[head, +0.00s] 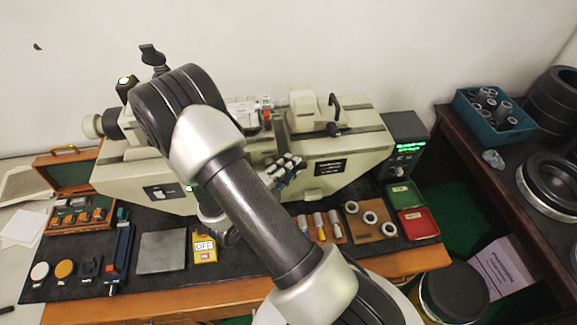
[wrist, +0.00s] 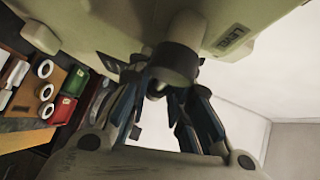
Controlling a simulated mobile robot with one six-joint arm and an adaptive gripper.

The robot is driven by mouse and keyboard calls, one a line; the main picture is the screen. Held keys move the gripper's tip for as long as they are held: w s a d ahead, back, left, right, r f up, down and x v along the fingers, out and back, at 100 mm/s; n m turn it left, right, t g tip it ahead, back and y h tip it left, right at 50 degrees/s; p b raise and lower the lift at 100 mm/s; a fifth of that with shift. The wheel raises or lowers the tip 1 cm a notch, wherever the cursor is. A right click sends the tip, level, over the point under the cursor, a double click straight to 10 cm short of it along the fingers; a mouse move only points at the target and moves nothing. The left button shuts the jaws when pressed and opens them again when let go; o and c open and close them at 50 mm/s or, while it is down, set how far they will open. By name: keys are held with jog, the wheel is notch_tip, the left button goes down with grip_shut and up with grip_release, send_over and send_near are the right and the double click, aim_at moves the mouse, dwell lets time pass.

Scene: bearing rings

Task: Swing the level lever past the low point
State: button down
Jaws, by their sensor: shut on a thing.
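The level lever (wrist: 178,60) shows in the wrist view as a dark rounded stub with a grey end. It comes off the machine's pale underside beside a label (wrist: 232,38) that seems to read LEVEL. My gripper (wrist: 157,88) has its blue-grey fingers on both sides of the lever's end and is shut on it. In the head view my gripper (head: 287,168) is at the front face of the long pale measuring machine (head: 345,150). The lever cannot be made out there, behind the fingers and my arm.
Below the machine, a dark mat holds a grey plate (head: 162,252), a yellow OFF box (head: 204,247), a ring board (head: 370,218), a green tray (head: 404,195) and a red tray (head: 418,223). A display box (head: 405,140) stands right of the machine.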

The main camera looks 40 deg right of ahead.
jog(key=shift+m+y+p, duration=0.3)
jog(key=shift+y+p, duration=0.1)
jog(key=shift+p, duration=0.2)
jog(key=shift+f+m+y+p, duration=0.25)
jog(key=shift+m+y+p, duration=0.15)
jog(key=shift+y+p, duration=0.1)
jog(key=shift+w+a+f+m+y, duration=0.1)
jog(key=shift+a+f+m+y, duration=0.15)
jog(key=shift+f+m+y, duration=0.5)
jog(key=c, duration=1.5)
grip_release()
jog(key=shift+o, duration=0.2)
jog(key=v, duration=0.8)
